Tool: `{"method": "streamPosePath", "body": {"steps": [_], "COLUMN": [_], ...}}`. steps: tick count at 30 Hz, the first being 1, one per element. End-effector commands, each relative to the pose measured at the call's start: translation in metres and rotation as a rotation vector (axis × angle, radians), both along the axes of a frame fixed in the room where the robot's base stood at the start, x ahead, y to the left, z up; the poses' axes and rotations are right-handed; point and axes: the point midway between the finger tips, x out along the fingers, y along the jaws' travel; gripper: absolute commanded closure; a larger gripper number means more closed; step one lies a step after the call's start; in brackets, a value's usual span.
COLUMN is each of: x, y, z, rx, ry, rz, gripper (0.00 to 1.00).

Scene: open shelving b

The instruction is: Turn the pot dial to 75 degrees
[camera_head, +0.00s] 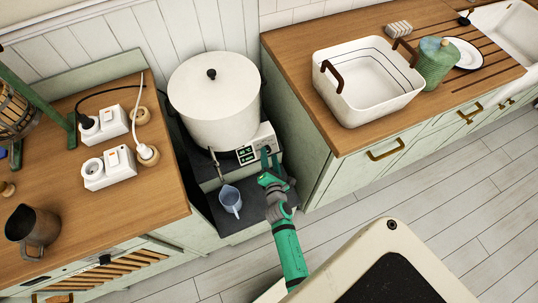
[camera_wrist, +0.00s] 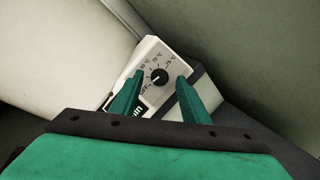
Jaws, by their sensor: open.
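The white lidded pot (camera_head: 212,105) stands in the gap between two counters. In the wrist view my gripper (camera_wrist: 160,77) is open, fingertips on either side of the dial; contact is unclear.
A blue-grey jug (camera_head: 230,200) stands on the dark step below the pot's spout (camera_head: 216,163). The right counter (camera_head: 292,62) edge is close to my gripper's right. The left counter (camera_head: 150,190) holds white sockets (camera_head: 108,168) and a metal pitcher (camera_head: 33,229).

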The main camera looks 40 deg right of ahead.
Motion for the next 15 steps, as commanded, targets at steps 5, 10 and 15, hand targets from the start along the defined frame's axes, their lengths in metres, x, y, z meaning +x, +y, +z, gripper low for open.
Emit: {"method": "streamPosePath", "body": {"steps": [5,10,15], "x": [0.0094,0.011,0.0107], "y": [-0.0048,-0.0056,-0.0056], "z": [-0.0028,-0.0035,-0.0035], "rx": [0.001,0.001,0.001], "ry": [0.0,0.0,0.0], "rz": [0.0,0.0,0.0], "gripper": [0.58,0.58,0.6]}}
